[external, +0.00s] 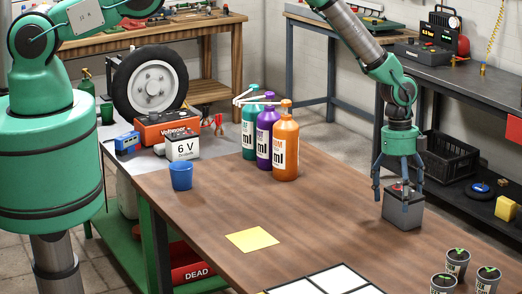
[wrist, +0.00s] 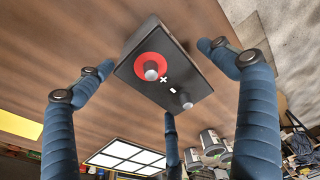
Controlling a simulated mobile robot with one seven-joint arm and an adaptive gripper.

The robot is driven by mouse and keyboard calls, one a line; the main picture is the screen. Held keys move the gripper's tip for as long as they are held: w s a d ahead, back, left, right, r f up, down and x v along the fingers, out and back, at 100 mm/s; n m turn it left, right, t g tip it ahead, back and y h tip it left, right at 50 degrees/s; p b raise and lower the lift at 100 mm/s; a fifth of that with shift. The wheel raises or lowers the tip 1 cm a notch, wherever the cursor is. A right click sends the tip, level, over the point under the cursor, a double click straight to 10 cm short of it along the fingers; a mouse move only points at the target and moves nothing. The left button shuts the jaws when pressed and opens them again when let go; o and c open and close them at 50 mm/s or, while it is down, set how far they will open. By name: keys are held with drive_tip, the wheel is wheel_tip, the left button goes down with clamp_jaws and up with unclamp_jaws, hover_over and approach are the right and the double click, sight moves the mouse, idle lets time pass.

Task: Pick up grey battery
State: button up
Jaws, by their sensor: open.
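The grey battery (external: 402,212) stands upright on the wooden table near its right edge in the external view. In the wrist view its dark top (wrist: 170,75) shows a red ring around one terminal, plus and minus marks, and a second terminal. My gripper (external: 400,193) is directly above the battery, pointing down, with its fingers around the top. In the wrist view my gripper (wrist: 158,85) has its blue fingers spread wide on the left, right and below the battery, with gaps between the left and right fingertips and its sides.
A yellow sheet (external: 252,239) and a white panel grid (external: 335,281) lie on the table. Several small pots (external: 456,262) stand at the front right. Teal, purple and orange bottles (external: 285,150), a blue cup (external: 181,176) and a white 6 V battery (external: 183,145) are farther left.

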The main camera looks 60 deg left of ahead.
drive_tip(key=c, duration=1.7)
drive_tip(key=shift+w+r, duration=0.1)
drive_tip(key=c, duration=0.4)
drive_tip(key=shift+o, duration=0.2)
drive_tip(key=shift+r, duration=0.2)
drive_tip(key=shift+r+b, duration=0.45)
drive_tip(key=shift+r, duration=1.05)
drive_tip(key=s+a+b, duration=0.1)
drive_tip(key=s+a, duration=0.2)
drive_tip(key=s, duration=0.4)
drive_tip(key=s+a+r+b, duration=0.1)
drive_tip(key=s+a, duration=0.3)
drive_tip(key=s, duration=0.3)
drive_tip(key=shift+s+r, duration=0.2)
drive_tip(key=shift+r, duration=0.1)
